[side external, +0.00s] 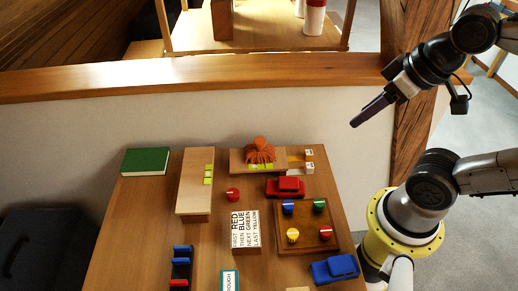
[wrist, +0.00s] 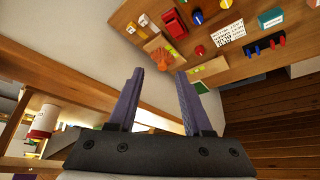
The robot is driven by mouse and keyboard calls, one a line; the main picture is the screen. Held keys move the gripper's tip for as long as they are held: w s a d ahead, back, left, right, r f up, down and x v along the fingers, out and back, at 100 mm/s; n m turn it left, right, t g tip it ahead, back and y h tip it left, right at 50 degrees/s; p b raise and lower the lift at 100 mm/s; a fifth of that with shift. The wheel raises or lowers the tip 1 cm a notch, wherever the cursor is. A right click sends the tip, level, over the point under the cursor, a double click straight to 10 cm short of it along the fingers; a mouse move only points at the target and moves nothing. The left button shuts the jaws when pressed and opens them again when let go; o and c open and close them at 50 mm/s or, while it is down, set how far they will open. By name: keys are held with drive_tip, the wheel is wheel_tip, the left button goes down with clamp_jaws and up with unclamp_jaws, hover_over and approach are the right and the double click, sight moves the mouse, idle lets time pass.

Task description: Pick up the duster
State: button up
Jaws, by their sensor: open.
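An orange tufted thing (side external: 259,151), which looks like the duster, sits on a small wooden block with yellow-green squares at the back of the table. It also shows in the wrist view (wrist: 161,60), beyond and between my fingertips. My gripper (side external: 355,122) is in the air, above and to the right of the table in the side view. In the wrist view my gripper (wrist: 160,74) has its two purple fingers apart with nothing between them. It is well clear of the duster.
A red toy car (side external: 285,187) stands close to the duster. Further off are a board with coloured knobs (side external: 305,234), a tall wooden block (side external: 193,186), a green book (side external: 146,161) and a blue car (side external: 335,268). A wooden ledge (side external: 200,78) and timber post (side external: 415,120) rise behind.

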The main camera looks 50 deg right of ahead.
drive_tip(key=o, duration=0.5)
drive_tip(key=shift+c, duration=0.2)
drive_tip(key=w+r+m, duration=0.5)
drive_tip(key=w+m, duration=0.2)
drive_tip(key=m, duration=0.3)
drive_tip(key=m+g, duration=0.6)
drive_tip(key=m, duration=0.2)
hover_over(260, 141)
wheel_tip(260, 141, down, 23)
drive_tip(key=shift+r, duration=0.15)
drive_tip(key=shift+w+f, duration=0.1)
drive_tip(key=shift+f, duration=2.85)
